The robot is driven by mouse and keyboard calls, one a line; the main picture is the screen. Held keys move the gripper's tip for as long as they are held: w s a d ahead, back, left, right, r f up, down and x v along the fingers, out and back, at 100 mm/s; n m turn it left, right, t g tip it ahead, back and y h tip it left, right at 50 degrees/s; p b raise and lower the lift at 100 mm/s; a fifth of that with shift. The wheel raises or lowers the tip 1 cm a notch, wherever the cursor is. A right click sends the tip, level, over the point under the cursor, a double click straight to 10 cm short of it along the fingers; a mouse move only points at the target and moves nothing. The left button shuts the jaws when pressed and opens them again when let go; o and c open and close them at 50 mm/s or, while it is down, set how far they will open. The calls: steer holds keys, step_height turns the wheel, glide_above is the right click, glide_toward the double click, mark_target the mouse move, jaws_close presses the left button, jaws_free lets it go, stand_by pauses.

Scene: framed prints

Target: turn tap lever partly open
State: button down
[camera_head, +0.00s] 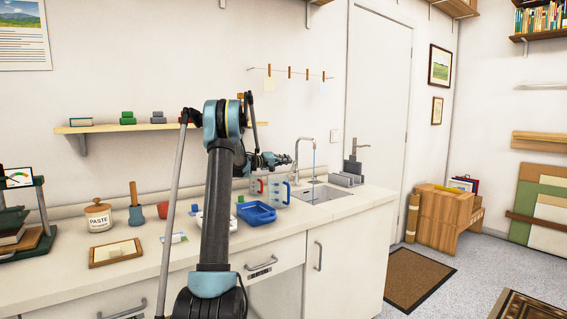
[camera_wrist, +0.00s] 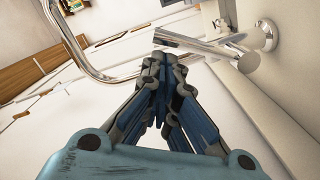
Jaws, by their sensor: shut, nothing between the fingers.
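The chrome tap (camera_head: 299,150) stands at the sink (camera_head: 322,193), its curved spout over the basin. A thin bluish line runs down below the spout's end. In the wrist view the curved spout (camera_wrist: 72,48) is at upper left, and a chrome lever bar (camera_wrist: 180,41) reaches left from the tap's body (camera_wrist: 240,60). My gripper (camera_head: 287,160) is just left of the tap in the head view. In the wrist view my gripper (camera_wrist: 161,62) is shut and empty, its fingertips just below the bar's free end. I cannot tell whether they touch it.
A blue tray (camera_head: 257,213), measuring jugs (camera_head: 277,190) and a grey rack (camera_head: 346,179) stand near the sink on the counter (camera_head: 140,275). A paste jar (camera_head: 98,217) and a framed piece (camera_head: 115,252) are further left. A wall shelf (camera_head: 130,127) hangs behind my arm.

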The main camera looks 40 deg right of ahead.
steer(key=shift+s+f, duration=0.3)
steer(key=shift+s, duration=0.35)
steer(key=shift+w, duration=0.1)
steer(key=w+a+r, duration=0.2)
steer(key=w+a, duration=0.1)
steer(key=a, duration=0.7)
steer(key=shift+a+r, duration=0.3)
steer(key=shift+a, duration=0.05)
